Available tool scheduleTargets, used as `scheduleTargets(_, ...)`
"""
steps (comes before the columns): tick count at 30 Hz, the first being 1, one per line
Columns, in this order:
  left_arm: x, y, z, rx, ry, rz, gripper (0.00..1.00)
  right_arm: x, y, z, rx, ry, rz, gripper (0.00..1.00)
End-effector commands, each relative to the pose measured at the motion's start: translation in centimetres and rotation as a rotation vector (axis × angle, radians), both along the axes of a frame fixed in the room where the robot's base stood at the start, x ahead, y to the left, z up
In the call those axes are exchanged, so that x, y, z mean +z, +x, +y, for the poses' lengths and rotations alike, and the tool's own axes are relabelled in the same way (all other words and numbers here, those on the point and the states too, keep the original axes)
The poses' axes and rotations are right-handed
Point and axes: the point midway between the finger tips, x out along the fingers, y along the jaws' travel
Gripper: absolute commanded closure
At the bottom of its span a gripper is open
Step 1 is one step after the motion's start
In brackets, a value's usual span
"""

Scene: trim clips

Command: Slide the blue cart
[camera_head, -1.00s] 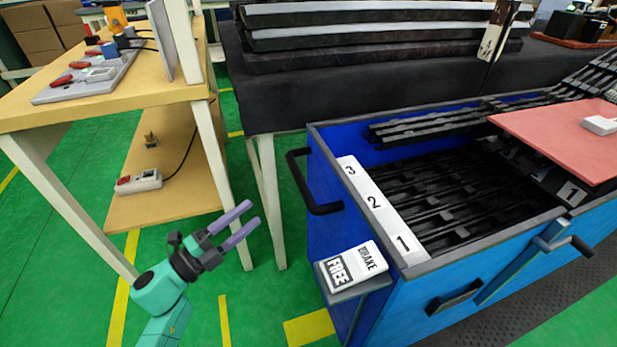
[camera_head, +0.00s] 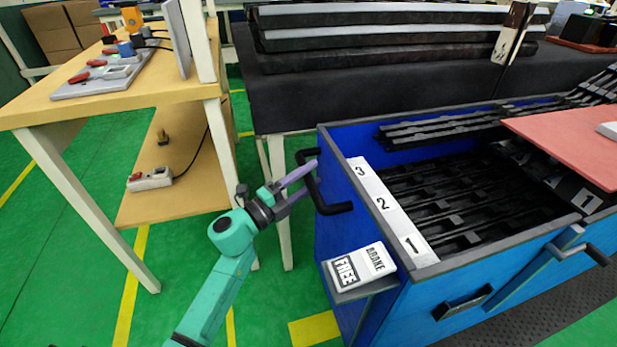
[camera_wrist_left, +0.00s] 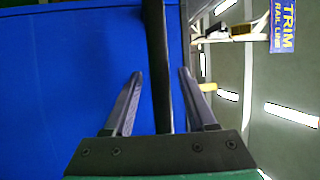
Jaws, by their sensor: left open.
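The blue cart (camera_head: 336,223) stands at the right in the head view, with a black bar handle (camera_head: 331,208) on its left end. My left gripper (camera_head: 307,178) is open at this handle, its purple fingers reaching to the bar's middle. In the left wrist view the black handle bar (camera_wrist_left: 157,70) runs between the two open fingers (camera_wrist_left: 158,82), with the blue cart wall (camera_wrist_left: 70,75) behind. I cannot tell whether a finger touches the bar. A pad marked FREE and BRAKE (camera_head: 361,264) sits on the cart's near left corner. My right gripper is not in view.
The cart holds black trim strips (camera_head: 470,200) beside a white strip numbered 1 to 3 (camera_head: 388,208). A red board (camera_head: 570,140) lies over its right part. A wooden bench (camera_head: 110,105) stands at left, a black-covered table (camera_head: 370,90) behind. Green floor (camera_head: 75,270) is open at front left.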

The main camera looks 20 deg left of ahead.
Motion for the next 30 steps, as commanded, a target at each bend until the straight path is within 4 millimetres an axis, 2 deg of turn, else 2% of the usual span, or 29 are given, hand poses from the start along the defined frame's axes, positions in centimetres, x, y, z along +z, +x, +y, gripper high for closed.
scheduleTargets(2, 0.0, -0.02, 0.01, 0.0, 0.0, 0.0, 0.43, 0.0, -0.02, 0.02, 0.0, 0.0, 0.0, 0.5)
scheduleTargets(5, -0.01, -0.03, 0.02, 0.0, 0.0, 0.0, 0.77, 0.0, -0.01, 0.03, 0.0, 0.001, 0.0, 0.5)
scheduleTargets(6, -0.01, -0.03, 0.02, 0.0, 0.0, 0.0, 0.93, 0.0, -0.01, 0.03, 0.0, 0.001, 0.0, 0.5)
scheduleTargets(7, -0.01, -0.03, 0.02, 0.0, 0.0, 0.0, 1.0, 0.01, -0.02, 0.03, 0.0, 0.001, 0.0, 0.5)
scheduleTargets(30, -0.09, -0.06, 0.04, 0.0, 0.001, 0.001, 1.0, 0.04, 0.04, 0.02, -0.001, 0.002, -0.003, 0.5)
